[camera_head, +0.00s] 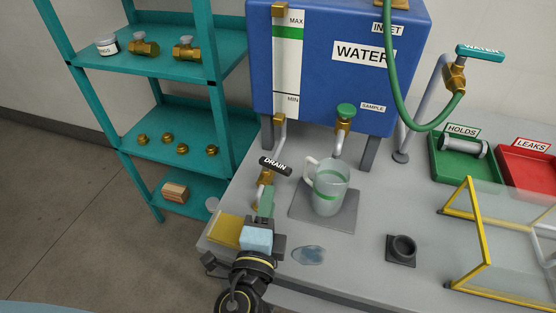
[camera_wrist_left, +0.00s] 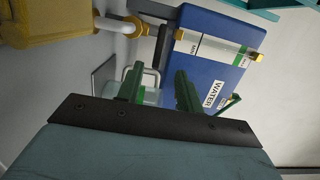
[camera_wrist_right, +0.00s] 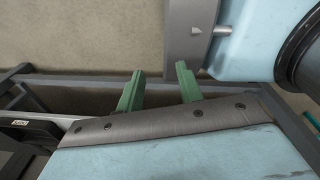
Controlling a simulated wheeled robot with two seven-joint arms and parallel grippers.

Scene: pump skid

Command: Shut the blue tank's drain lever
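The blue tank (camera_head: 330,85) stands at the back; it also shows in the left wrist view (camera_wrist_left: 205,80). Its black drain lever (camera_head: 275,166), marked DRAIN, lies crosswise over the pale drain pipe (camera_head: 281,135), sloping slightly down to the right. The brass drain valve (camera_head: 265,178) sits below the lever. My left gripper (camera_head: 265,200) is just in front of and below the valve; I cannot tell if it touches. Its fingers are apart and empty in the left wrist view (camera_wrist_left: 160,85). My right gripper (camera_wrist_right: 158,85) is open and empty, away from the tank.
A clear jug (camera_head: 328,190) stands on a grey pad, right of the valve. A puddle (camera_head: 308,255) and a black socket (camera_head: 401,250) lie nearer the front. A yellow-framed guard (camera_head: 480,225) stands right. A teal shelf (camera_head: 165,130) stands left.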

